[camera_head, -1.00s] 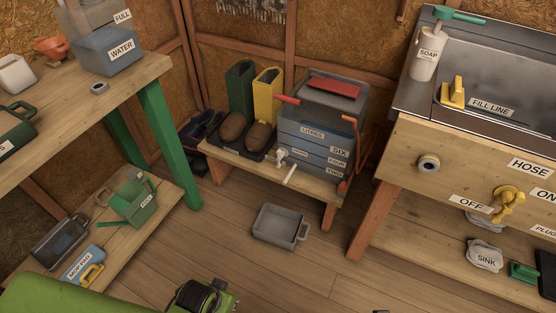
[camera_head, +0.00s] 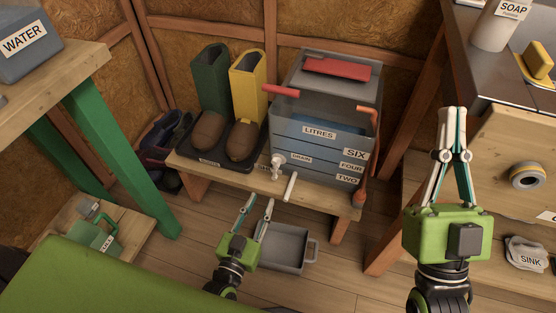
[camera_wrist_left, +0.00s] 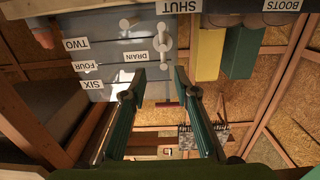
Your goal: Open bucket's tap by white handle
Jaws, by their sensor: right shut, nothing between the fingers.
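The bucket (camera_head: 325,115) is a blue-grey container with litre labels and a red-handled lid, standing on a low wooden bench. Its pale tap (camera_head: 277,165) sticks out of the front beside the DRAIN label. The white handle (camera_head: 290,186) is a short rod to the right of the tap. My left gripper (camera_head: 260,199) is open and empty, in front of and below the tap and handle. In the left wrist view the tap (camera_wrist_left: 163,38) appears beyond the open fingers (camera_wrist_left: 160,74), apart from them. My right gripper (camera_head: 455,110) is shut and empty, pointing up at the right.
A grey tray (camera_head: 283,248) lies on the floor below the tap. Green and yellow boots (camera_head: 247,85) stand left of the bucket. An orange-red pipe (camera_head: 374,135) runs along the bucket's right side. The sink cabinet (camera_head: 510,150) is behind my right gripper.

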